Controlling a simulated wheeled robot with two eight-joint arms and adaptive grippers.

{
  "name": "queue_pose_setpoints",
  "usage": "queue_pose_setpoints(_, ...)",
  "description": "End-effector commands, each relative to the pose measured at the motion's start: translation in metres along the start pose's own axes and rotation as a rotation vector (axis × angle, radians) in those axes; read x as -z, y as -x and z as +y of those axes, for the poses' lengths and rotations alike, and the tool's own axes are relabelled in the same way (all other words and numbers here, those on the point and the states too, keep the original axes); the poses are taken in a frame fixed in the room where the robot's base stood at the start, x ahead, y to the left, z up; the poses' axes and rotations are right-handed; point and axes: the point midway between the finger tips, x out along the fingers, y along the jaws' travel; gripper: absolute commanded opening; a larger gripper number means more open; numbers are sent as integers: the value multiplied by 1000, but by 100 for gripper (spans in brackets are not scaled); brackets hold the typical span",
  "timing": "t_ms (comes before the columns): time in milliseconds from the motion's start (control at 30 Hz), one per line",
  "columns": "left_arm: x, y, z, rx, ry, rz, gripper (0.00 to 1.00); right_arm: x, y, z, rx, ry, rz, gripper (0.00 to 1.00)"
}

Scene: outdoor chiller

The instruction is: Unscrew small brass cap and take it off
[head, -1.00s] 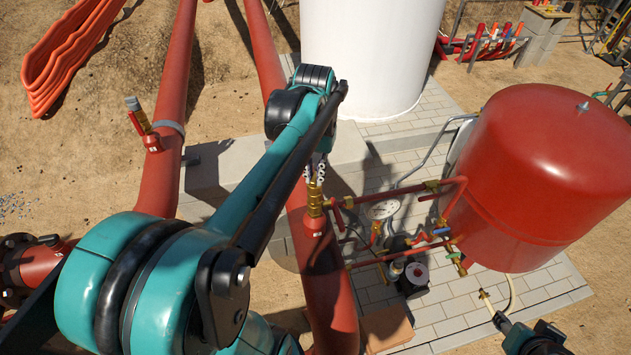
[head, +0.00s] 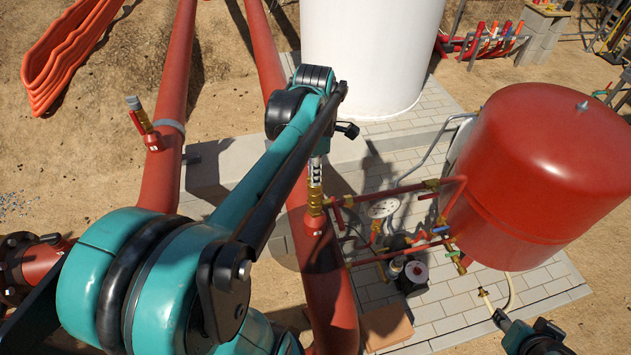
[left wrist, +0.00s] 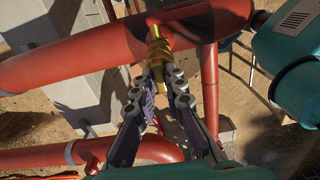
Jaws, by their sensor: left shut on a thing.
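A brass fitting (head: 315,203) stands upright on a red stub on the middle red pipe. My left gripper (head: 316,178) comes down on its top end from above, with its fingers in line with the fitting. In the left wrist view, both fingers of the left gripper (left wrist: 163,76) meet at the end of the brass fitting (left wrist: 158,48). They are shut on the small brass cap there, which the fingertips largely hide. I cannot tell how far the cap is turned or whether it is apart from the fitting.
Thin red pipes with a round gauge (head: 383,208) lie close right of the fitting. A large red tank (head: 545,175) and a white tank (head: 370,50) stand beyond. Free air surrounds the fitting's left side.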

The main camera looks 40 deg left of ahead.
Motion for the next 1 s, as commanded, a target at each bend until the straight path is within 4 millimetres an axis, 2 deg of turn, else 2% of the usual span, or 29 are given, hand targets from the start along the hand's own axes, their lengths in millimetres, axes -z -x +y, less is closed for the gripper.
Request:
queue_pose_setpoints(800, 0, 13, 0, 0, -5, -1, 0, 6, 8, 0, 0, 0, 0, 40)
queue_pose_setpoints(1000, 0, 25, 0, 0, -5, 0, 0, 11, 16, 0, 0, 0, 0, 40)
